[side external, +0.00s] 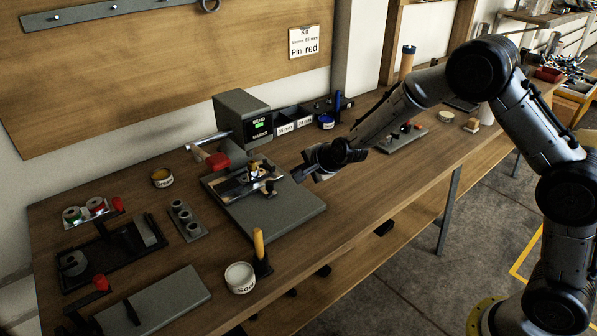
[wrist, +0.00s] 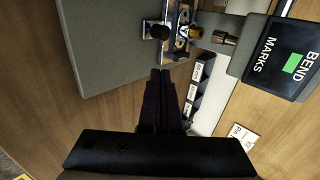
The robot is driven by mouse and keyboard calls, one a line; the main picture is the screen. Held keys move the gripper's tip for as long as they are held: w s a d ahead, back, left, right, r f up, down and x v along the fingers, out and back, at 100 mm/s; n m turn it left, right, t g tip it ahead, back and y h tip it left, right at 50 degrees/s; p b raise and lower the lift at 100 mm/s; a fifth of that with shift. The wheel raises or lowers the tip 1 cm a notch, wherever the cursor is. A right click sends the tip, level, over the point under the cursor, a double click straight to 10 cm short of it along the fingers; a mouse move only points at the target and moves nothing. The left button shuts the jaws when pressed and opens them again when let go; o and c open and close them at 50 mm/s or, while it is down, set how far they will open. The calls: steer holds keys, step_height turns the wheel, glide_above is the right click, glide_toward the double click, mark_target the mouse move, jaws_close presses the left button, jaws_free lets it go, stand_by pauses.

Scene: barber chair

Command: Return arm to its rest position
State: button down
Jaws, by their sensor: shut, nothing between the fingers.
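My gripper (side external: 299,174) is held above the workbench, just right of the metal fixture (side external: 247,181) on a grey base plate (side external: 290,216). In the wrist view my gripper (wrist: 161,74) has its two dark fingers together with nothing between them. The fingertips point toward the fixture (wrist: 176,31), and a gap shows between them in the wrist view. My arm reaches in from the right, bent and well extended over the bench.
A grey box with a green-lit screen (side external: 242,116) stands behind the fixture, with labelled bins (side external: 290,122) beside it. A yellow-handled tool (side external: 259,245) stands upright by a round tin (side external: 240,277) at the front. A dark tray (side external: 403,137) lies below my forearm.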

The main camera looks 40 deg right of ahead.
steer(key=shift+s+r, duration=0.15)
step_height(320, 180, up, 15)
steer(key=s+d+t, duration=0.1)
steer(key=t, duration=0.1)
steer(key=s+d+r+n, duration=0.1)
steer(key=s+r+n, duration=0.4)
steer(key=s+r, duration=0.8)
steer(key=s+d+f+n+g, duration=0.1)
steer(key=s+f+n+g, duration=0.2)
steer(key=s, duration=1)
steer(key=s+d+f+n+g, duration=0.1)
steer(key=s+f+n+g, duration=0.1)
steer(key=s+f+n, duration=0.7)
steer(key=s+n, duration=0.1)
steer(key=s, duration=0.3)
steer(key=shift+s+g, duration=0.4)
